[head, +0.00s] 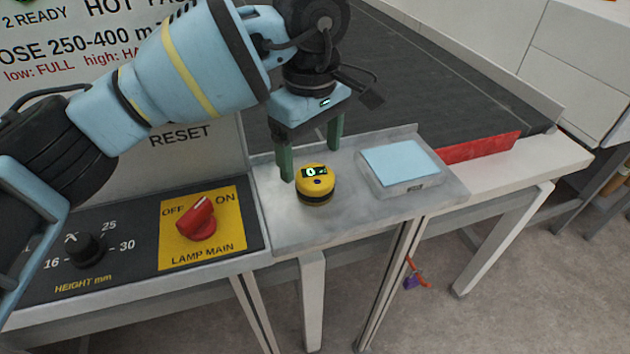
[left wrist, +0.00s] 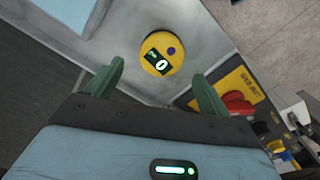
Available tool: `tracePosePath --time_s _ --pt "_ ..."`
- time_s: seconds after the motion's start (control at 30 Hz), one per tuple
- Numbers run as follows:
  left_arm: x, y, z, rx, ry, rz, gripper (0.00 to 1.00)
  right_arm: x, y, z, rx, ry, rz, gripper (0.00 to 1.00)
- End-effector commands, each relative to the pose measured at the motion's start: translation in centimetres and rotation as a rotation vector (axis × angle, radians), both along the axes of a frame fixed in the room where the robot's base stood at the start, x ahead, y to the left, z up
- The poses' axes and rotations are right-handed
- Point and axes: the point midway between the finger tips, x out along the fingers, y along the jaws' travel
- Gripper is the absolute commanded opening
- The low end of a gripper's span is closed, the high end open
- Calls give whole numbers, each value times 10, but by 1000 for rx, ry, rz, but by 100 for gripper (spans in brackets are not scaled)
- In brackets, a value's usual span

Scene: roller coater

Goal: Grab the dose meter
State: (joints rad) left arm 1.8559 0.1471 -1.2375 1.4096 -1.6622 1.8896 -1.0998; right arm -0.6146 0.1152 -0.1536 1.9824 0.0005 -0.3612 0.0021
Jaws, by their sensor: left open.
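The dose meter (head: 315,184) is a small round yellow puck with a dark base and a small display reading 0. It sits on the grey metal shelf (head: 390,207). My left gripper (head: 311,160) points down just above and behind the meter, with its two green fingers apart and nothing between them. In the left wrist view the meter (left wrist: 162,53) lies beyond the fingertips of the left gripper (left wrist: 158,72), roughly centred between them. My right gripper is in neither view.
A tray with a light blue sheet (head: 400,162) stands right of the meter. A control panel with a red lamp switch (head: 198,220) and a black height knob (head: 85,250) is at left. A dark conveyor belt (head: 430,90) and a red bar (head: 480,147) lie behind.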

Motion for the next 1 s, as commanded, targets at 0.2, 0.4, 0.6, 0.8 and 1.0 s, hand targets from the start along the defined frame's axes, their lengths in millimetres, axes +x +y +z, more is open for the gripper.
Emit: tracePosePath --time_s 0.2,0.4,0.6,0.8,1.0 --pt "-5 -3 -13 1 2 0 81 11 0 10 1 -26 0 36" --pt "-8 -6 -40 0 0 1 81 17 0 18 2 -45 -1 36" --pt "-8 -6 -51 -1 -1 0 81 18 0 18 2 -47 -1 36" --pt "-8 -6 -52 -1 0 0 78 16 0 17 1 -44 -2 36" --pt "-8 -6 -51 -1 0 0 52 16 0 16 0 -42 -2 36"
